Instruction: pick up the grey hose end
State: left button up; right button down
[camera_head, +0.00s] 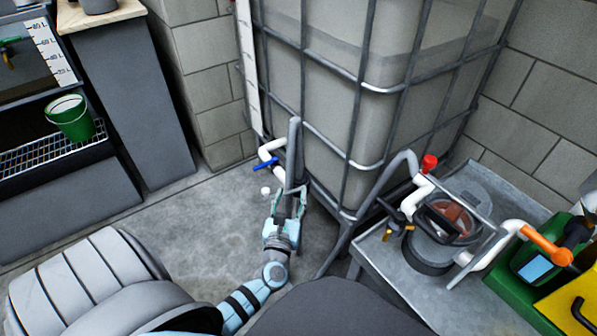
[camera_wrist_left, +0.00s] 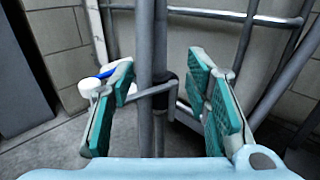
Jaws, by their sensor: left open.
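A grey hose end (camera_head: 294,135) stands upright beside the caged tank's front left corner in the head view. My left gripper (camera_head: 289,193) is open at its lower part. In the left wrist view, two grey upright lengths run between the green-padded fingers (camera_wrist_left: 163,78), and the nearer one looks like the hose (camera_wrist_left: 144,60). A dark collar (camera_wrist_left: 166,92) shows beside them. The pads stand apart, with gaps on both sides. I cannot tell whether either pad touches the hose. My right gripper is not in view.
The caged tank (camera_head: 330,90) stands close behind the gripper. A white pipe with a blue valve handle (camera_head: 266,163) is just left. A metal tray (camera_head: 370,262) with a filter housing (camera_head: 440,225) is at right. The floor (camera_head: 200,235) is clear at left.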

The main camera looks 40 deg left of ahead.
aim_at(299, 166)
pick_arm(q)
jog(key=b+x, duration=0.1)
jog(key=x, duration=0.7)
jog(key=shift+r, duration=0.15)
jog(key=shift+w+a, duration=0.2)
jog(key=shift+w, duration=0.1)
jog(key=b+x, duration=0.1)
jog(key=x, duration=0.1)
jog(key=b+x, duration=0.1)
jog(key=x, duration=0.2)
jog(key=shift+f+b, duration=0.25)
jog(key=shift+b, duration=0.1)
jog(key=shift+s, duration=0.1)
grip_shut()
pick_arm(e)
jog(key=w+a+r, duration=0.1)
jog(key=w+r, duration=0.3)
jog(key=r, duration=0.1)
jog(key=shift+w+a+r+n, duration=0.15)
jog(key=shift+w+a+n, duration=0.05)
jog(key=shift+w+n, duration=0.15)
pick_arm(q)
jog(key=shift+r, duration=0.1)
